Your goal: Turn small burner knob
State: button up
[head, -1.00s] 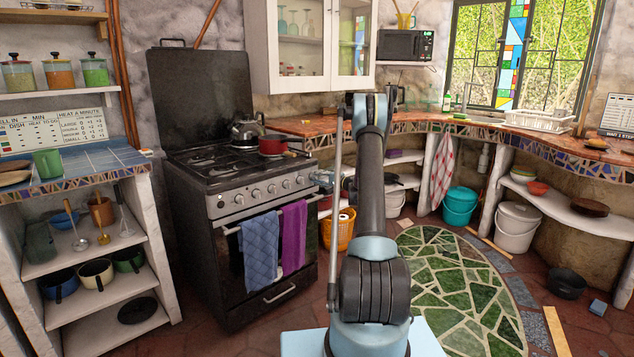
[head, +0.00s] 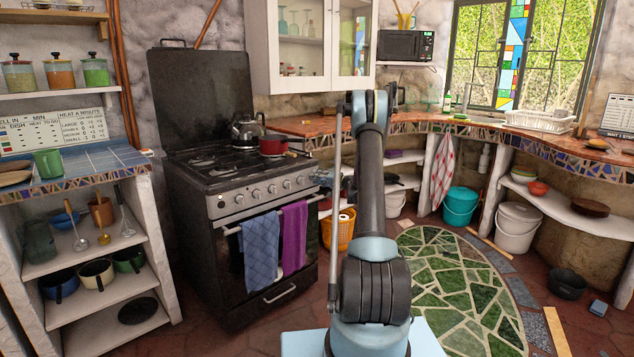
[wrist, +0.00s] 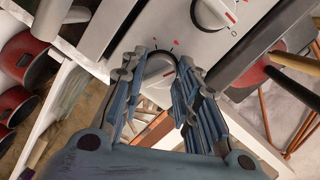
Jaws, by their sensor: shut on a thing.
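The black stove (head: 250,240) stands left of my arm, with a row of knobs (head: 272,189) along its silver front panel. In the wrist view, a round silver knob (wrist: 160,66) with red marks on the panel beside it sits between the ribbed blue fingers of my gripper (wrist: 156,74). The gripper is shut on this knob, and the fingers hide parts of its sides. In the head view my gripper is small at the right end of the stove panel, and its hold cannot be made out there. Another knob (wrist: 212,12) with a red pointer line is above right in the wrist view.
A blue towel (head: 260,250) and a purple towel (head: 294,237) hang on the oven handle below the panel. A kettle (head: 246,130) and a red pot (head: 273,145) stand on the stove top. An orange basket (head: 339,230) is on the floor right of the stove.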

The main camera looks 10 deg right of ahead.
jog(key=shift+f, duration=0.1)
jog(key=o, duration=1.1)
jog(key=v, duration=1.2)
grip_shut()
dwell(0.7)
